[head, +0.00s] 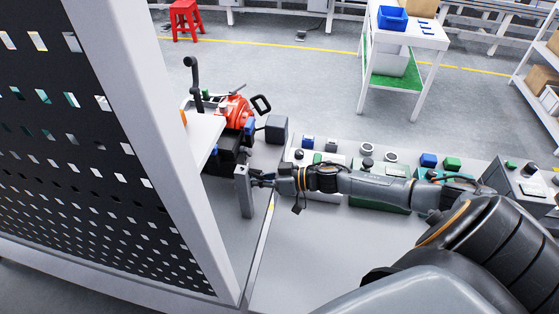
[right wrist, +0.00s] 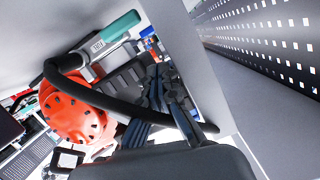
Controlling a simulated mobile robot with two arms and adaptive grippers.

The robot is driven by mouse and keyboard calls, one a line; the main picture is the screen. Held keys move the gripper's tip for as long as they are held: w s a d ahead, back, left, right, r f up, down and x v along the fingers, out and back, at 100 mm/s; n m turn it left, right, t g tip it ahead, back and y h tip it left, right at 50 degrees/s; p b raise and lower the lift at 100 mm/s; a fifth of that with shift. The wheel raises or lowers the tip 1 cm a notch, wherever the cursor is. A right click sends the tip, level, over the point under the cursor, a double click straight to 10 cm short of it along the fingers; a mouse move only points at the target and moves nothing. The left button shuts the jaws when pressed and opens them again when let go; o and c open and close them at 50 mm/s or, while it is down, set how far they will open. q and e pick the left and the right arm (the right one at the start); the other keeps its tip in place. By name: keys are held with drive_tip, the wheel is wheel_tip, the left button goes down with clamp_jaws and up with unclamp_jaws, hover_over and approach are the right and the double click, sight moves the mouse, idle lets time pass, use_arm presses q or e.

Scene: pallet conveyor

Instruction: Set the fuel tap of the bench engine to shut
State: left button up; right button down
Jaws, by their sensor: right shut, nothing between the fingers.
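The bench engine (head: 234,110) has a red housing and stands on the bench at the centre left in the head view. In the right wrist view its red slotted cover (right wrist: 72,108) is at the left, with a thick black hose beside it. A teal grip (right wrist: 118,27) on a metal part shows above the cover. I cannot tell which part is the fuel tap. My right gripper (head: 262,180) is in front of the engine, close to a grey upright plate (head: 243,192); contact is unclear. Its dark fingers (right wrist: 165,92) are shut and empty. My left gripper is not in view.
A perforated dark panel (head: 80,150) with a grey frame fills the left, near the engine. A white shelf (head: 203,135) juts out beside the engine. Control boxes with buttons (head: 385,170) line the bench on the right. The grey bench front is clear.

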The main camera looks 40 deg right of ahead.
drive_tip(key=b+v, duration=0.1)
drive_tip(key=v, duration=0.8)
drive_tip(key=shift+s+b, duration=0.4)
drive_tip(key=shift+s, duration=0.05)
drive_tip(key=shift+f, duration=0.1)
drive_tip(key=shift+d, duration=0.1)
